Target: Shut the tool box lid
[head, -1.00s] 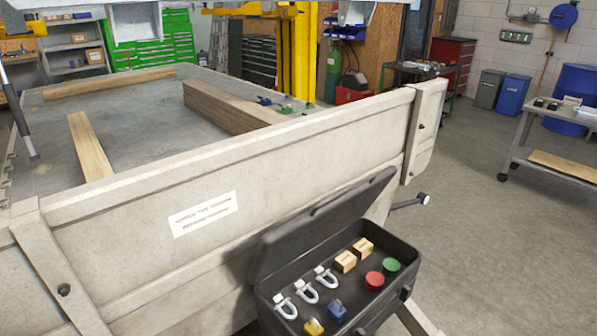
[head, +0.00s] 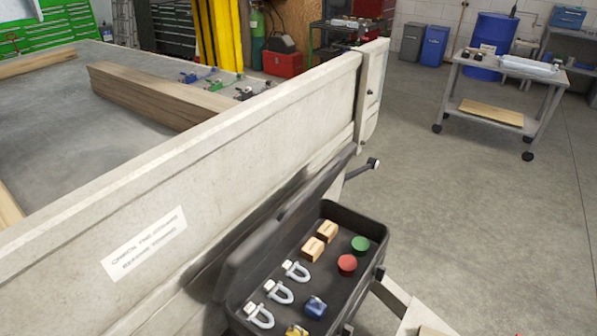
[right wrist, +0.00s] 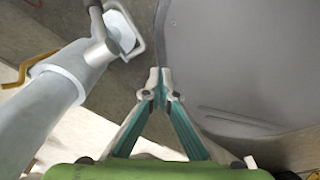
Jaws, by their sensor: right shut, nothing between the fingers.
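The black tool box (head: 345,212) stands open beside the trailer's side board in the head view. Its lid (head: 268,240) is raised and leans back towards the board. Inside lie shackles (head: 280,291), wooden blocks (head: 313,249), a red knob (head: 347,264), a green knob (head: 360,244), and blue and yellow pieces. The near end of the box is cut off by the picture's lower edge. My right gripper (right wrist: 160,76) is shut and empty in the right wrist view, close to a dark grey surface I cannot identify. Neither gripper shows in the head view.
The pale trailer side board (head: 200,180) stands right behind the lid. A short rod (head: 360,169) sticks out beyond the box. A wheeled cart (head: 500,95) stands farther back. A pale cylindrical part (right wrist: 60,95) is near my right gripper.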

